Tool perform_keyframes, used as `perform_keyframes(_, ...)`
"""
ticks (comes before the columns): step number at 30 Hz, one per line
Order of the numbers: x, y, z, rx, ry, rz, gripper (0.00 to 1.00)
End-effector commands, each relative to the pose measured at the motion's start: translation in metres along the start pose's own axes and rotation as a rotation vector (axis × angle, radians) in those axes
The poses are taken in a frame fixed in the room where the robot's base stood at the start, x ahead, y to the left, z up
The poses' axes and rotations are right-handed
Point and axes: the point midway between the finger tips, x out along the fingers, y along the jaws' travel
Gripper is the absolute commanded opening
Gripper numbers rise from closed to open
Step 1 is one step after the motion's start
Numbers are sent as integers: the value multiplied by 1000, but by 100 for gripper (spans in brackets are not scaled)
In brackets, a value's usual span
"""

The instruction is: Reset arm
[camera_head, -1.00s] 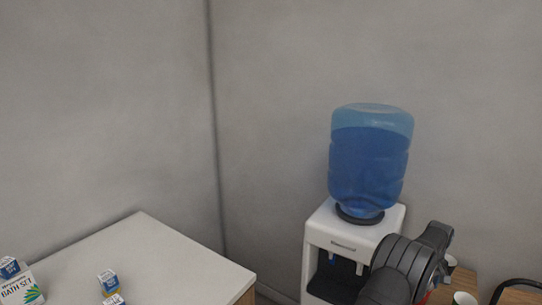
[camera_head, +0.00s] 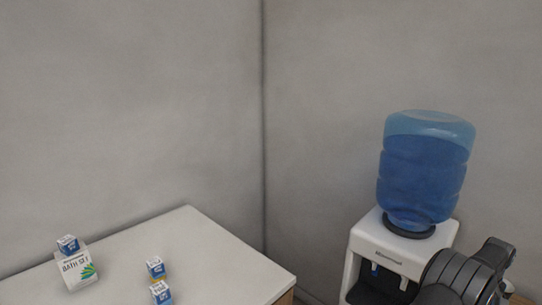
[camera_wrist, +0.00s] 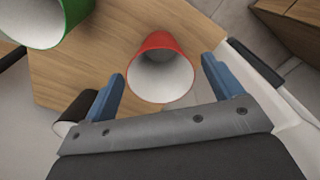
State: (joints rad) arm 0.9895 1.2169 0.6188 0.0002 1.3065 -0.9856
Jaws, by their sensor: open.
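My gripper (camera_wrist: 163,92) shows in the wrist view with its two blue fingers spread apart. A red cup (camera_wrist: 158,50) with a white inside lies in view ahead of the fingers, its open mouth facing the camera. Its rim appears between the fingertips, but neither finger visibly closes on it. In the head view my dark arm (camera_head: 462,278) shows at the lower right, and the gripper itself is out of that frame.
A green cup (camera_wrist: 45,22) and a dark cup (camera_wrist: 75,112) are near a wooden top (camera_wrist: 95,72).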

Motion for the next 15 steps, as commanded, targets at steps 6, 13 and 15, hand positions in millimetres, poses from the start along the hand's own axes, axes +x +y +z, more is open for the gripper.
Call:
perform_keyframes(6, 26, 0, 0, 0, 0, 1, 85)
perform_keyframes(13, -25, 0, 0, 0, 2, 2, 85)
perform_keyframes(15, -40, 0, 0, 0, 2, 3, 85)
